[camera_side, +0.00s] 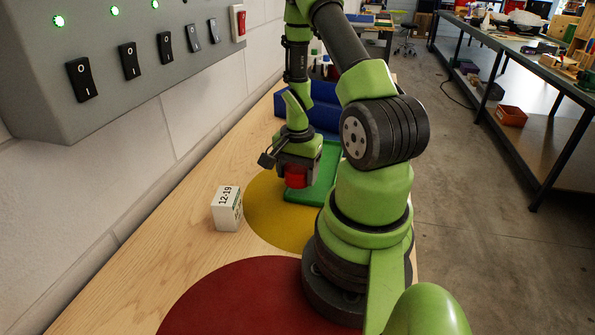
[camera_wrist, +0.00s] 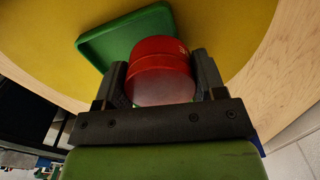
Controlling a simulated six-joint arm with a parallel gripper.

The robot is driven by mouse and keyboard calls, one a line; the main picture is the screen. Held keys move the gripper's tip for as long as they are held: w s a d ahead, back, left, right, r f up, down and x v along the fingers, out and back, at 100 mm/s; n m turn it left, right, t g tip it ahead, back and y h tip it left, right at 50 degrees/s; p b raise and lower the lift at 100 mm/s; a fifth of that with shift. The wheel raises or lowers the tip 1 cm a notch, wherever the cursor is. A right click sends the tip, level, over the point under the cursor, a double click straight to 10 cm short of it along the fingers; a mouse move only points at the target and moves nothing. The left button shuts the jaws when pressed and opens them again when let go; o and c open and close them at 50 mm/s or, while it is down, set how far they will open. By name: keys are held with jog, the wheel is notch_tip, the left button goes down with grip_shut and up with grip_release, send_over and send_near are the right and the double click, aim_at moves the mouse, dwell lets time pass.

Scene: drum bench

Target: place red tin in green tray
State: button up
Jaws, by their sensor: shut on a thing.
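The red tin (camera_side: 296,176) is between the fingers of my gripper (camera_side: 297,170), which is shut on it. In the wrist view the tin (camera_wrist: 160,66) fills the space between the two dark fingers of my gripper (camera_wrist: 161,85). The green tray (camera_side: 313,196) lies on the bench just right of and behind the tin in the side view, partly hidden by my arm. In the wrist view the tray (camera_wrist: 97,45) shows to the left of and behind the tin. I cannot tell how high the tin is held above the bench.
A white box marked 12-19 (camera_side: 227,208) stands left of my gripper. A blue bin (camera_side: 325,106) is behind the tray. A yellow disc (camera_side: 264,219) and a dark red disc (camera_side: 240,300) mark the bench. A grey switch panel (camera_side: 120,60) overhangs the left side.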

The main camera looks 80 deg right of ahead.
aim_at(297, 167)
jog(key=shift+f, duration=0.45)
jog(key=o, duration=1)
jog(key=shift+c, duration=0.2)
notch_tip(297, 167, up, 13)
jog(key=w+a+r+n+t+h, duration=0.1)
jog(key=w+a+r+n+t, duration=0.15)
jog(key=a+r, duration=0.25)
jog(key=w+a+r+n+t, duration=0.1)
jog(key=w+a+r+n, duration=0.1)
jog(key=a+r+n, duration=0.25)
jog(key=s+a+r+n+t+y, duration=0.1)
jog(key=s+a+r+n+t, duration=0.1)
jog(key=a, duration=0.4)
jog(key=s+a+r+n+t+y, duration=0.1)
jog(key=s+a+r+n+y, duration=0.1)
jog(key=a+n, duration=0.4)
notch_tip(297, 167, up, 2)
jog(key=shift+s+a+r+n+t, duration=0.25)
jog(key=shift+s+a+n+t, duration=0.15)
jog(key=shift+s+a, duration=0.2)
